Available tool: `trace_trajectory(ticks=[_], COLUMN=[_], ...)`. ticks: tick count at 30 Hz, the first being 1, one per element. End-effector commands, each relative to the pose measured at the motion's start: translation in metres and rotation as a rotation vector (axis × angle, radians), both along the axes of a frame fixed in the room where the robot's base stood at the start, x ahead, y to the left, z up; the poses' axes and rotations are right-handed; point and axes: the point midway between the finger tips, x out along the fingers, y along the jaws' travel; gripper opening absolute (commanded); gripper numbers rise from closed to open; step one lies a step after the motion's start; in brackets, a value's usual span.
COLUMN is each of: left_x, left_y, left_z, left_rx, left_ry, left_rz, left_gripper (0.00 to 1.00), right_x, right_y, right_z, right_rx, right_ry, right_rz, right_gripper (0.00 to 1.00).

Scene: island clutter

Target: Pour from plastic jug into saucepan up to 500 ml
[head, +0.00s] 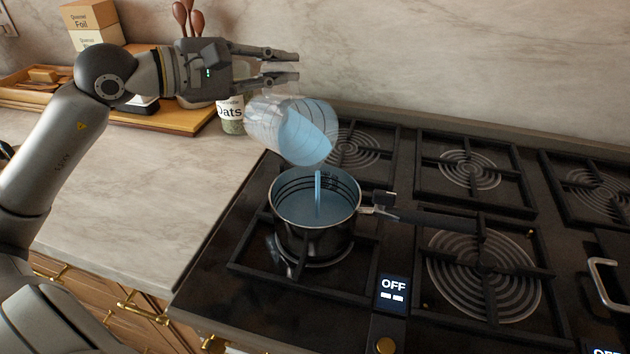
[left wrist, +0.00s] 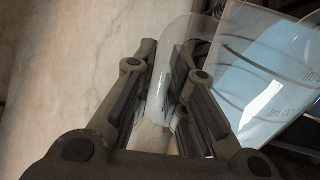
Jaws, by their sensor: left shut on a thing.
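The clear plastic jug (head: 291,128) is tilted steeply above the saucepan, with blue liquid inside. A thin blue stream (head: 317,190) falls from its lip into the saucepan (head: 311,240). The saucepan stands upright on the front left burner and holds blue liquid (head: 300,211). Dark level lines show on its inner wall above the liquid; their numbers are too small to read. My left gripper (head: 285,68) is shut on the jug's handle, which the left wrist view shows between the fingers (left wrist: 165,100). The jug (left wrist: 262,75) also shows there, with marked lines. My right gripper is out of view.
The saucepan's handle (head: 430,217) points right over the stove (head: 400,270). An oats jar (head: 231,114) stands behind the jug. A wooden tray (head: 180,118) and foil boxes (head: 90,20) are at the back left. The marble counter (head: 150,190) left of the stove is clear.

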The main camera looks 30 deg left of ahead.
Motion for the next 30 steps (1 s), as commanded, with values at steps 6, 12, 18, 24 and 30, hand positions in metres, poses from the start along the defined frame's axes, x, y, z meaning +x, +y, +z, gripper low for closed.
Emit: trace_trajectory(ticks=[6, 12, 18, 24, 30], left_x=[0.0, 0.0, -0.002, -0.003, -0.003], left_y=[0.0, 0.0, -0.003, -0.006, -0.006], left_z=[0.002, 0.002, -0.002, -0.002, -0.001], left_rx=[0.001, 0.001, 0.024, 0.049, 0.048], left_ry=[-0.004, -0.004, -0.015, -0.027, -0.026], left_rz=[0.0, 0.0, -0.001, 0.0, 0.0], left_gripper=[0.0, 0.0, 0.0, 0.0, 0.0], right_x=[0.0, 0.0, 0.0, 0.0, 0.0], right_y=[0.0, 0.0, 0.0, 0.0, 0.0], right_z=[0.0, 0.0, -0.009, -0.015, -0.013], right_rx=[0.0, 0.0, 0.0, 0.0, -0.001], right_ry=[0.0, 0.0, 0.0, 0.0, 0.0], right_rz=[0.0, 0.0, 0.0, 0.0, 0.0], right_gripper=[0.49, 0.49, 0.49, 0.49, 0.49])
